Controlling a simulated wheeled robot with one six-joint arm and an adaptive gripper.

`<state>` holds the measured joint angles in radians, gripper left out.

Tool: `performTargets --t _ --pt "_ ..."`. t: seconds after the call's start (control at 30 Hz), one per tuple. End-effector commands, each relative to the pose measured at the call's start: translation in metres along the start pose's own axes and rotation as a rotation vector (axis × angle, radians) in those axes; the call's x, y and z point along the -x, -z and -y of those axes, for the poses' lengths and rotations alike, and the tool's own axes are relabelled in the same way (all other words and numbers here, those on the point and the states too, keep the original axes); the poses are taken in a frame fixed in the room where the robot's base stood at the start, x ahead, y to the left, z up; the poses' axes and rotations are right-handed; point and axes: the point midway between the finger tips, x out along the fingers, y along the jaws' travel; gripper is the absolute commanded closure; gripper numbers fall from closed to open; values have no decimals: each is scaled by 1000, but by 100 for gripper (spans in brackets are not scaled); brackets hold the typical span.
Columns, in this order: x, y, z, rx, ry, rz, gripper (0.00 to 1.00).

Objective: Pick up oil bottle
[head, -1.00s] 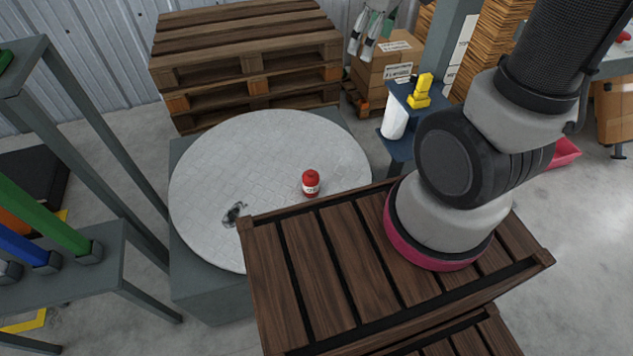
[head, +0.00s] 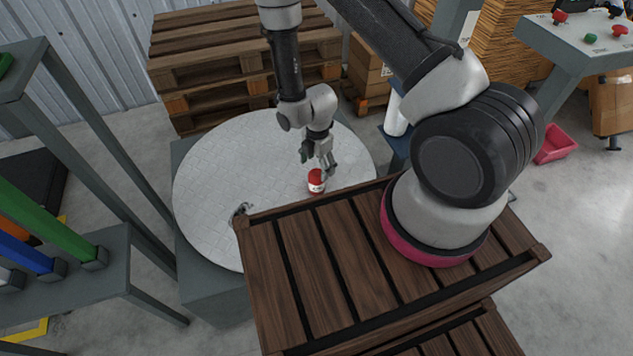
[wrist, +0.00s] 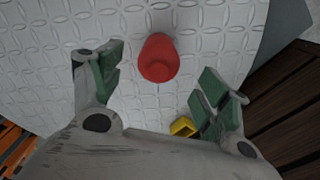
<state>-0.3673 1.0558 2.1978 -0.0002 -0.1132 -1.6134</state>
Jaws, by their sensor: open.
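The oil bottle (head: 316,187) is small and red with a white label. It stands upright on the round, light grey, patterned table (head: 225,180), near the dark wooden slatted crate. My gripper (head: 320,160) is above the bottle in the head view, fingers pointing down, and partly covers its top. In the wrist view the bottle (wrist: 158,58) shows its red top, ahead of and between the two green-padded fingers of my open gripper (wrist: 160,88). The fingers do not touch it.
The wooden crate (head: 300,265) borders the table's front right. A small dark metallic object (head: 241,211) lies at the table's front left. Stacked pallets (head: 215,70) stand behind. A rack with coloured bars (head: 50,225) is at the left. The table's left side is clear.

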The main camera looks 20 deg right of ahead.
Motion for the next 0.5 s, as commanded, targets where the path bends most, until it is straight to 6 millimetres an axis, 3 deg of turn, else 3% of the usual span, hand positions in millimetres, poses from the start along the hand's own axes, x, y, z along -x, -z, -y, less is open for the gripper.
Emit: performTargets --t 0.5 --pt "-70 3 0 1 3 0 24"
